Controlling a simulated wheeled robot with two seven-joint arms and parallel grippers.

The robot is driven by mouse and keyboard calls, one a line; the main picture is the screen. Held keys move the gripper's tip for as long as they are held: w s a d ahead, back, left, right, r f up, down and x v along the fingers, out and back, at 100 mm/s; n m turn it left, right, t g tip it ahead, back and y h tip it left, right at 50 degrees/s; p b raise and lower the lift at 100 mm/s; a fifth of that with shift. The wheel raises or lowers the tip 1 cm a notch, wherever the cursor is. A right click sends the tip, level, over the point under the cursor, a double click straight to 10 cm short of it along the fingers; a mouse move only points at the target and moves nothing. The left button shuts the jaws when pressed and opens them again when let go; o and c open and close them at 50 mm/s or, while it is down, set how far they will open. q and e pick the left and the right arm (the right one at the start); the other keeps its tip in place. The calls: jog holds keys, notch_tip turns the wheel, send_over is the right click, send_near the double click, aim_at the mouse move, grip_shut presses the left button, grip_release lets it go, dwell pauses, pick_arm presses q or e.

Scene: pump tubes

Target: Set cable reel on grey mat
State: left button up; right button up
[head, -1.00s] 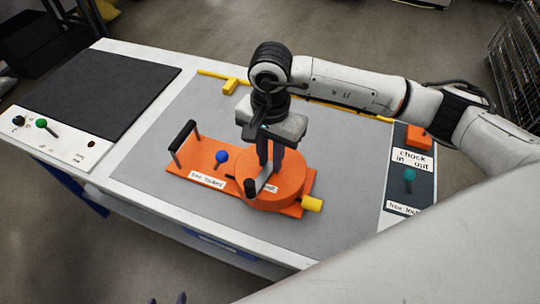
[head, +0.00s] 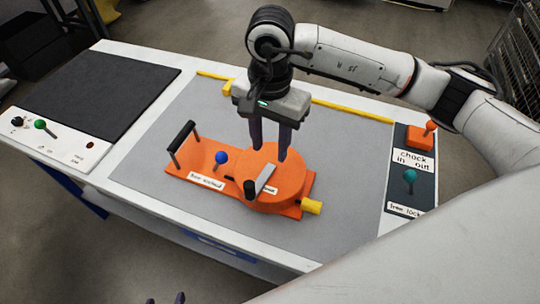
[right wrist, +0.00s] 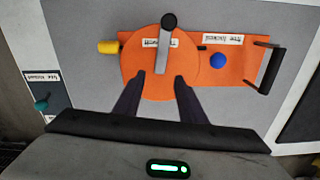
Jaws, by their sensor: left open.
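The cable reel appears to be the orange unit with a round drum (head: 285,190), a grey crank with a black knob, a blue ball knob and a black carry handle. It lies flat on the grey mat (head: 340,165), and also shows in the right wrist view (right wrist: 135,72). My right gripper (head: 271,152) is above the drum, fingers apart and empty, beyond the crank; its fingers also show in the right wrist view (right wrist: 159,78). Only the fingertips of my left gripper (head: 166,300) show at the bottom edge, apart, with nothing seen between them.
A dark pad (head: 98,92) lies at the left of the table, with a green-knobbed control panel (head: 60,140) in front. A dark panel (head: 410,175) with a teal knob and orange switch stands at right. A yellow block (head: 228,87) and yellow strip lie behind.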

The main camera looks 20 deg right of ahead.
notch_tip(320, 180, up, 7)
jog(key=shift+f, duration=0.2)
jog(key=shift+f, duration=0.1)
dwell(0.4)
